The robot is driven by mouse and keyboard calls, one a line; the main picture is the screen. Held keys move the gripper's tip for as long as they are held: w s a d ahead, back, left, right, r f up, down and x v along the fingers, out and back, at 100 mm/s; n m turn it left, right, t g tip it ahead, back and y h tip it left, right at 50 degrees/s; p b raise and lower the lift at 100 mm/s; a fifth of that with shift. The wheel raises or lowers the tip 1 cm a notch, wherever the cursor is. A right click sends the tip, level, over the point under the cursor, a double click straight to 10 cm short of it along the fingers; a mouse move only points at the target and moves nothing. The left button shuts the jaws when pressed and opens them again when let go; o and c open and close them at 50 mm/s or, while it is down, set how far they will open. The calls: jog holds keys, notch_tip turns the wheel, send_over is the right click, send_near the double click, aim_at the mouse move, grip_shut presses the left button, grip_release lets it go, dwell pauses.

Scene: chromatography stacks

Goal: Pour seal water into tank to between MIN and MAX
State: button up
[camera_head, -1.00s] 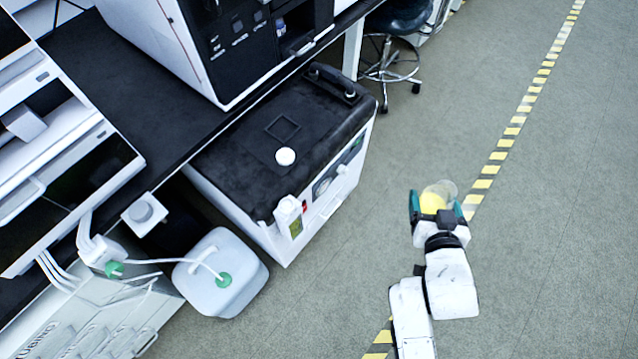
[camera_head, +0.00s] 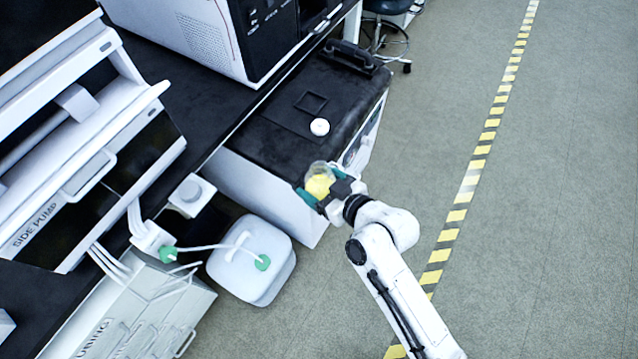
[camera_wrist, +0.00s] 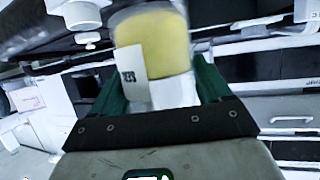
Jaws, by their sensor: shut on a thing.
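My gripper (camera_head: 320,188) is shut on a clear round container with yellow in it (camera_head: 319,181). In the wrist view the container (camera_wrist: 153,42) sits between the green fingers, with a yellow band, a white lower part and a pale label with dark print. The tank looks to be the white unit with a black top (camera_head: 268,142) under the bench. My gripper and the container are in front of the unit's near corner, covering the small spout and coloured labels there. I cannot read MIN or MAX marks.
A white jug with a green cap and tube (camera_head: 250,280) stands on the floor left of the unit. The black bench (camera_head: 160,75) carries instruments above. A stool (camera_head: 385,35) is at the back. The floor (camera_head: 570,200) to the right is open.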

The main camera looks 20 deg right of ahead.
jog(key=shift+w+d+r+m+g+y+p, duration=0.45)
jog(key=shift+m+g+p, duration=0.35)
jog(key=shift+p, duration=1.1)
jog(key=shift+m+g+p, duration=0.3)
jog(key=shift+g+p, duration=0.1)
jog(key=shift+f+y, duration=0.1)
jog(key=shift+y, duration=0.15)
jog(key=shift+w+d+m+g+p, duration=0.2)
jog(key=shift+m+g+p, duration=0.1)
jog(key=shift+m+p, duration=0.15)
jog(key=shift+y, duration=0.3)
jog(key=shift+s+m+g+p, duration=0.1)
jog(key=shift+m+g+p, duration=0.15)
jog(key=shift+g+p, duration=0.2)
jog(key=shift+s+a, duration=0.1)
jog(key=shift+a, duration=0.05)
